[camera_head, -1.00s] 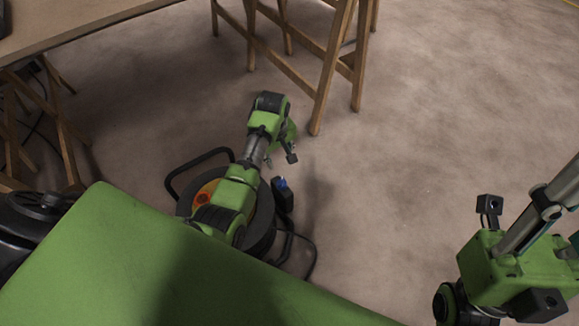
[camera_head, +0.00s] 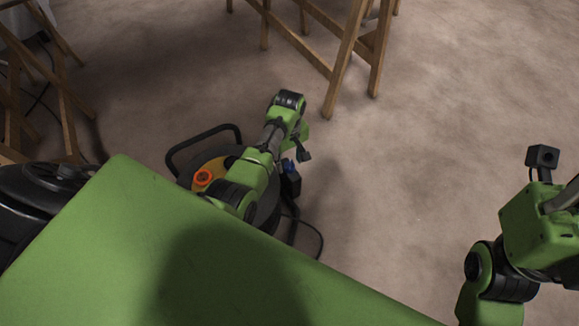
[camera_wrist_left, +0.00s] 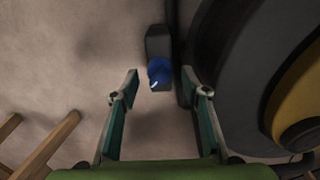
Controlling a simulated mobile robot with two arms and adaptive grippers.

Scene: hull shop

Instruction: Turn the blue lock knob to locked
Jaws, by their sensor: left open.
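The blue lock knob (camera_wrist_left: 158,72) shows in the left wrist view, on a dark box (camera_wrist_left: 158,42) at the side of a round dark machine. It carries a small white mark. In the head view the knob (camera_head: 289,166) is a small blue spot just below my left gripper (camera_head: 298,156). In the left wrist view my left gripper (camera_wrist_left: 161,84) is open, with one finger to each side of the knob's line and nothing between them. I cannot tell how far the fingertips are from the knob. My right arm shows at the right of the head view, but its fingers are not in view.
The round machine (camera_head: 270,212) has a yellow top with an orange knob (camera_head: 203,177), a black handle (camera_head: 178,150) and a cable on the floor. Wooden trestle legs (camera_head: 345,60) stand behind. The floor to the right is clear.

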